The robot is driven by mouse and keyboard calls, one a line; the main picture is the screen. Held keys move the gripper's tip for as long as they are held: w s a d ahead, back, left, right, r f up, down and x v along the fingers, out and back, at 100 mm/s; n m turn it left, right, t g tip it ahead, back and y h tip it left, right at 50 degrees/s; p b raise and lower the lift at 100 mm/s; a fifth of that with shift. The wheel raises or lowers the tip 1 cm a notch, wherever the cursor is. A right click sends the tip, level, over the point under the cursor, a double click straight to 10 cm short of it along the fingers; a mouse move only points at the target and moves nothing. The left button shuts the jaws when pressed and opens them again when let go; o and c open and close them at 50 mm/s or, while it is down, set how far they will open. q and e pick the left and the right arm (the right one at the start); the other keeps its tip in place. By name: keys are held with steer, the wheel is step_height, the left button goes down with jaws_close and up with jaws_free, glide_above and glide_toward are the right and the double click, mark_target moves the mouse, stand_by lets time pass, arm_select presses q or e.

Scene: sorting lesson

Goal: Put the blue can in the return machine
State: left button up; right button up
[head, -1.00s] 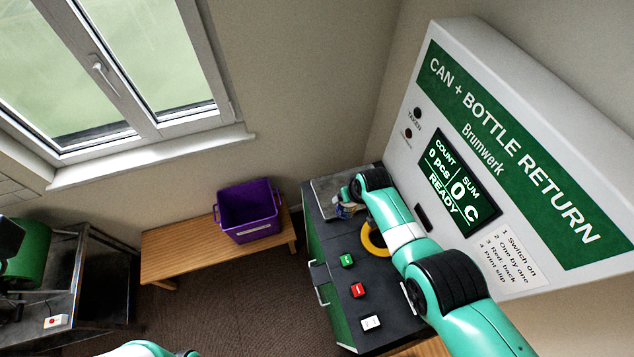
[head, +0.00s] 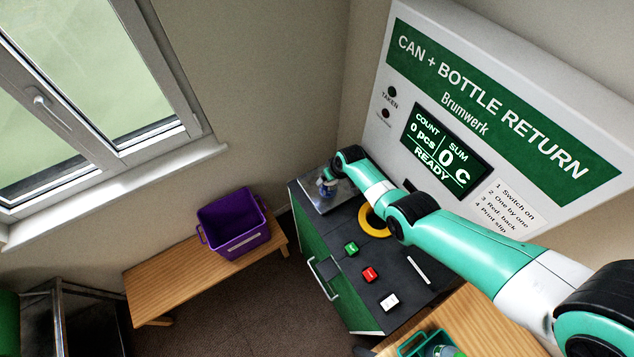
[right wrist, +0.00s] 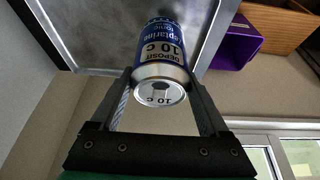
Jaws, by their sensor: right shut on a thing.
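The return machine (head: 500,85) stands at the right with its screen lit, reading 0 pcs, 0 C and READY. Its dark counter has a yellow ring (head: 364,219) and a metal tray (head: 318,207) at the far end. My right gripper (head: 325,187) is over this tray. In the right wrist view it is shut on the blue can (right wrist: 160,50), with a finger on each side near the silver end marked 10 C. The can's other end points toward the tray (right wrist: 100,35); I cannot tell whether it touches. My left gripper is not in view.
Green (head: 351,249), red (head: 370,274) and white (head: 389,302) buttons line the counter's front. A purple crate (head: 233,225) stands on a wooden bench (head: 160,287) at left. A green crate (head: 412,343) with a bottle sits on a wooden table at the bottom.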

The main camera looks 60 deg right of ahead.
steer(key=shift+s+f, duration=0.2)
steer(key=shift+f, duration=0.8)
steer(key=shift+r, duration=0.25)
steer(key=shift+f, duration=0.25)
steer(key=o, duration=1.6)
steer(key=shift+r, duration=0.1)
steer(key=shift+c, duration=0.2)
